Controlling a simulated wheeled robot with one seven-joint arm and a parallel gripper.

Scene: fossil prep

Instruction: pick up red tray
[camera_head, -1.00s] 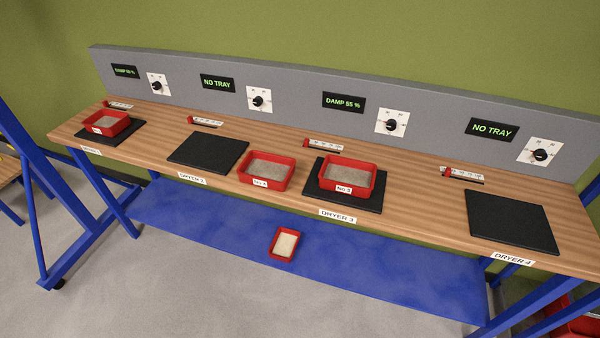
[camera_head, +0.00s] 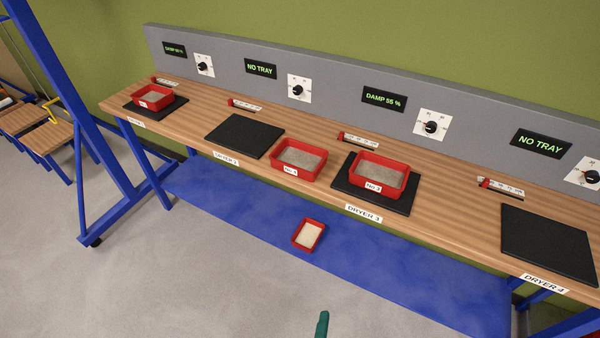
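Several red trays with pale sandy contents are in view. One red tray (camera_head: 152,97) is on the black pad of the leftmost dryer. Another red tray (camera_head: 298,158), labelled No. 4, sits on bare wood between the dryer 2 and dryer 3 pads. A third red tray (camera_head: 378,175) sits on the dryer 3 pad. A smaller red tray (camera_head: 308,235) lies on the blue lower shelf. A small green piece shows at the bottom edge; I cannot tell whether it is part of my gripper. No gripper fingers are clearly visible.
The wooden bench (camera_head: 450,215) carries empty black pads at dryer 2 (camera_head: 244,135) and dryer 4 (camera_head: 548,243). The blue lower shelf (camera_head: 400,285) is mostly bare. A blue frame (camera_head: 85,130) stands at left. Grey floor (camera_head: 180,280) in front is clear.

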